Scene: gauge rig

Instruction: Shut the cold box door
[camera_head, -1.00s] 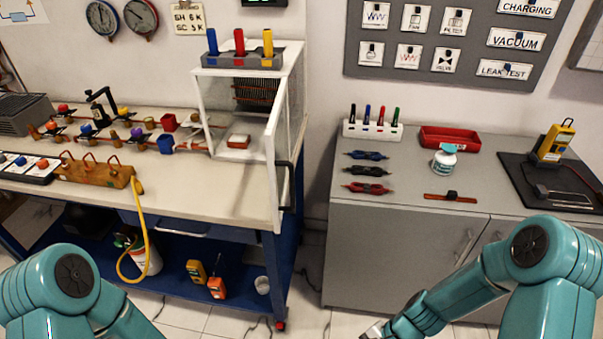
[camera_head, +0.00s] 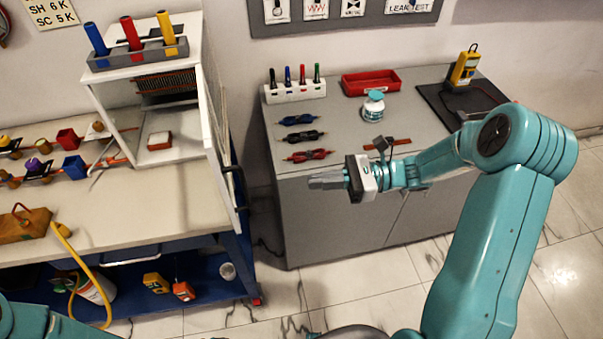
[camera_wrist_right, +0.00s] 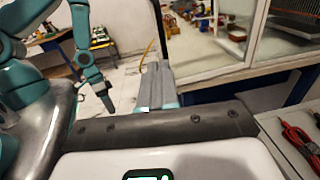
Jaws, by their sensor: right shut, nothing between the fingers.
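The white cold box (camera_head: 118,70) stands on the bench at left in the head view. Its door (camera_head: 213,130) stands open, swung out toward the front, with a dark handle (camera_head: 238,180) on its right-hand face. The clear door pane (camera_wrist_right: 205,35) also shows in the right wrist view. My right gripper (camera_head: 314,181) is shut and empty, to the right of the handle and apart from it. Its fingers (camera_wrist_right: 158,87) point toward the door's side in the wrist view. My left gripper (camera_wrist_right: 106,103) hangs far off in the wrist view; its jaws are too small to judge.
Colored cylinders stand in a holder (camera_head: 137,54) on the box.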

